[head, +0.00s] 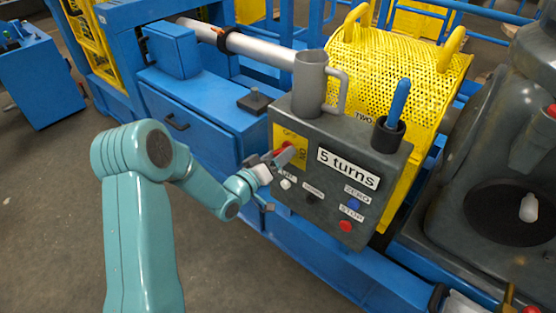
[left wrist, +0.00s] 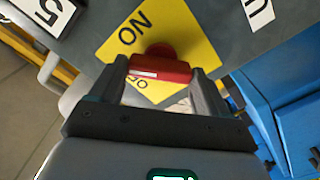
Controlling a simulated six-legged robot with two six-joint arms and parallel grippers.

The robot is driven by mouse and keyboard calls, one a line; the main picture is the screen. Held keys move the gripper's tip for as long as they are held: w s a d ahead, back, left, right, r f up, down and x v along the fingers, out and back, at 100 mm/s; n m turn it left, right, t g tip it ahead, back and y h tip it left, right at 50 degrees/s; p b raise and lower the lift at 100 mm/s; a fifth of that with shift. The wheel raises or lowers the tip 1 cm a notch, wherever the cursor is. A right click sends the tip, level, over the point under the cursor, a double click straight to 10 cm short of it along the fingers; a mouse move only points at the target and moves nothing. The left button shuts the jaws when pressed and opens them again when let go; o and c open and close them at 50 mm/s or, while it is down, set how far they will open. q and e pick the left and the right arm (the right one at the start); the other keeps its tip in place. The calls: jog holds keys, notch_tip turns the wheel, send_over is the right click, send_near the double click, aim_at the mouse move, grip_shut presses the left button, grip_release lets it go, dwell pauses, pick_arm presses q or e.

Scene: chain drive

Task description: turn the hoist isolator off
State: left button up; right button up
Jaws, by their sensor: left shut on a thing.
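The isolator is a red rotary handle (head: 279,151) on a yellow plate (head: 291,138) at the left of the grey control box front (head: 318,203). My left gripper (head: 273,158) reaches it from the left and is shut on the handle. In the left wrist view the red handle (left wrist: 160,67) lies crosswise between the two fingers (left wrist: 160,80). The yellow plate (left wrist: 178,30) there shows ON above the handle and a second, partly hidden marking below it. I cannot tell the handle's exact setting. My right gripper is not in view.
The box carries a "5 turns" sign (head: 348,169), a blue button (head: 354,204), a red stop button (head: 345,226) and a white button (head: 286,184). A grey mug (head: 310,82) and a cup with a blue-handled tool (head: 397,103) stand on top. A yellow mesh guard (head: 390,70) is behind.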

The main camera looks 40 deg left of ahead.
pick_arm(q)
jog(key=shift+a+f+n+b, duration=0.1)
jog(key=shift+n+b, duration=0.6)
jog(key=shift+n, duration=4.3)
jog(key=o, duration=1)
jog(key=shift+s, duration=0.1)
jog(key=s, duration=1)
jog(key=s+a, duration=0.1)
jog(key=s, duration=0.5)
jog(key=shift+s+a, duration=0.1)
